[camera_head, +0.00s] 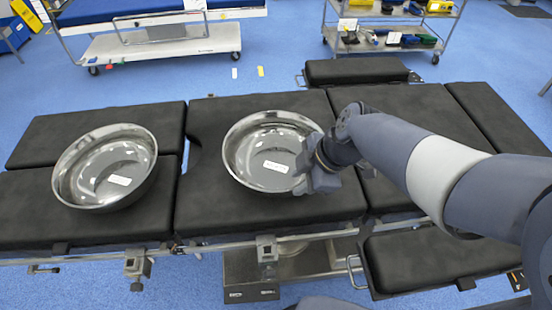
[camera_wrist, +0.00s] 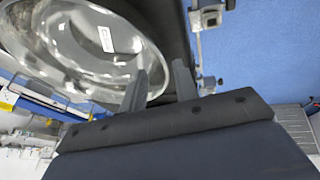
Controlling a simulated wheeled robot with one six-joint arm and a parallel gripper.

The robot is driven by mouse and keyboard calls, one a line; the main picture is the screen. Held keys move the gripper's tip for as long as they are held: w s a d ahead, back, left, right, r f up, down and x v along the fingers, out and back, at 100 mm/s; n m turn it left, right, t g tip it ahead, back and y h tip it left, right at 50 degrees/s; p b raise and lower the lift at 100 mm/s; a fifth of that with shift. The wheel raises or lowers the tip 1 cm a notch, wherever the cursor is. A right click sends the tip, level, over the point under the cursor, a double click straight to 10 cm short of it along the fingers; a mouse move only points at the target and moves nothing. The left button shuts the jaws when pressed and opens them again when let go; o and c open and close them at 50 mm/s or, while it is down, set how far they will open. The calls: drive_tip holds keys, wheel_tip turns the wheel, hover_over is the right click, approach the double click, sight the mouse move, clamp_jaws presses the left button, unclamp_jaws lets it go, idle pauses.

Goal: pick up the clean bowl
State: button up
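Two shiny metal bowls sit on the black operating table: a left bowl (camera_head: 104,163) and a right bowl (camera_head: 262,150). Each has a small white label inside, too small to read, so I cannot tell which is the clean one. My gripper (camera_head: 312,180) is at the right rim of the right bowl. In the wrist view, a bowl (camera_wrist: 75,50) fills the upper left. My two fingers (camera_wrist: 160,70) are apart with nothing held; the left one overlaps the bowl's wall and the right one is outside it. Contact with the rim cannot be told.
The black padded table (camera_head: 215,205) has a metal side rail with clamps (camera_head: 267,248) along its near edge. Pads to the right lie under my arm. Behind stand a white-based trolley (camera_head: 160,42) and a cart with tools (camera_head: 385,38).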

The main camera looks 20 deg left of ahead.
sight(281, 191)
drive_tip(key=shift+a+x, duration=0.1)
drive_tip(key=shift+x, duration=2.05)
drive_tip(key=shift+a+x, duration=0.15)
drive_tip(key=shift+x, duration=1.95)
drive_tip(key=shift+w+a+f, duration=0.25)
drive_tip(key=shift+f, duration=0.3)
clamp_jaws()
